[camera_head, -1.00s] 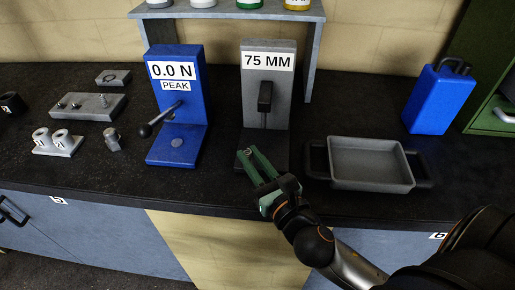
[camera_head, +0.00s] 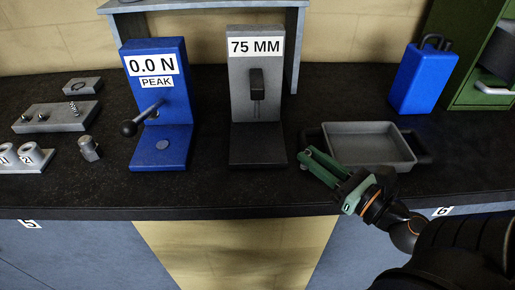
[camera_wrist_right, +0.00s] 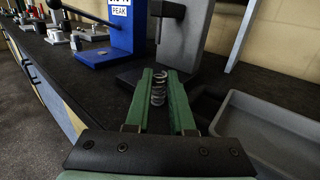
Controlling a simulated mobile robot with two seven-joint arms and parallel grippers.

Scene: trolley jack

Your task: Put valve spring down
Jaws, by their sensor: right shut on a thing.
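The valve spring (camera_wrist_right: 158,88) is a small grey metal coil. It stands between the green fingers of my right gripper (camera_wrist_right: 160,78) in the right wrist view, and the fingers are shut on it. In the head view my right gripper (camera_head: 308,158) is over the bench between the 75 MM stand and the grey tray (camera_head: 415,148), at the tray's near left corner. The spring is too small to make out there. My left gripper is not in view.
The grey 75 MM stand (camera_head: 256,75) is left of the gripper, with the blue 0.0 N gauge (camera_head: 172,95) beyond it. A grey block (camera_head: 55,118) with small parts lies far left. A blue canister (camera_head: 422,80) stands behind the tray. The front bench strip is clear.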

